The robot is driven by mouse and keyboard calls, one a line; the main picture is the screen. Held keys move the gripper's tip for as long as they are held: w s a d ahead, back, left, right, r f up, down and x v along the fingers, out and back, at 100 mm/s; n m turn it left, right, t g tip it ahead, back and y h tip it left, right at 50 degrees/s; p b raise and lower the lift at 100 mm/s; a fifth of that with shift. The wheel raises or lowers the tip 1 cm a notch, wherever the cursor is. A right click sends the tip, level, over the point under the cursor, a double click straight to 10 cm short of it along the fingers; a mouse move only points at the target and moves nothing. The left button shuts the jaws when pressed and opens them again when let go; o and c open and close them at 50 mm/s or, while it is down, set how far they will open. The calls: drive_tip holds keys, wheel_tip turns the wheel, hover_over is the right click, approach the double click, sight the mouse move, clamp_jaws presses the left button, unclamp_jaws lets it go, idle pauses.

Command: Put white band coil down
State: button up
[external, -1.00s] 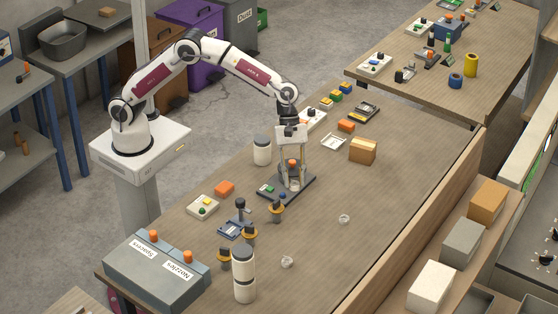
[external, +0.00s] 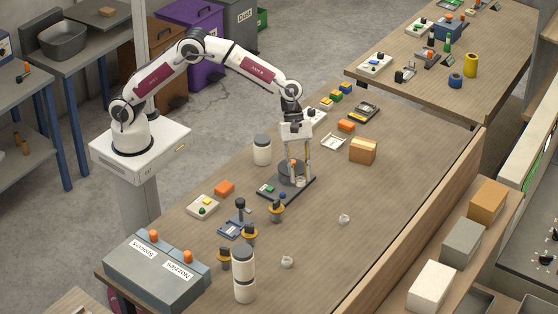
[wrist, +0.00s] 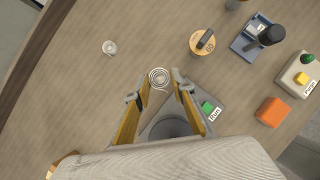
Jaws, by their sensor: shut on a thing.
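My gripper (wrist: 157,86) has its yellow fingers closed on a small white band coil (wrist: 158,78), which shows as pale rings between the fingertips in the wrist view. In the external view my gripper (external: 298,176) is low over the table beside the dark grey round part of the station with the green Run button (wrist: 207,107); the held coil cannot be made out there. Another white coil (external: 344,218) lies on the table, and it also shows in the wrist view (wrist: 110,47). A further white coil (external: 287,262) lies nearer the front.
The table (external: 390,190) is largely clear right of the station.

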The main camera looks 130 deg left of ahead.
drive_tip(key=w+a+r+n+t+y, duration=0.15)
drive_tip(key=a+n, duration=0.25)
drive_tip(key=a, duration=1.2)
wheel_tip(320, 180, up, 6)
drive_tip(key=r+n+y, duration=0.1)
drive_tip(key=n+y, duration=0.4)
drive_tip(key=n, duration=0.3)
hover_over(354, 145)
drive_tip(key=s, duration=0.2)
drive_tip(key=shift+d+f+n, duration=0.25)
drive_tip(key=shift+d+n, duration=0.05)
drive_tip(key=shift+n, duration=0.1)
drive_tip(key=shift+f, duration=0.1)
wheel_tip(354, 145, down, 6)
drive_tip(key=shift+f, duration=0.15)
drive_tip(key=shift+f, duration=1.8)
drive_tip(key=shift+f, duration=0.15)
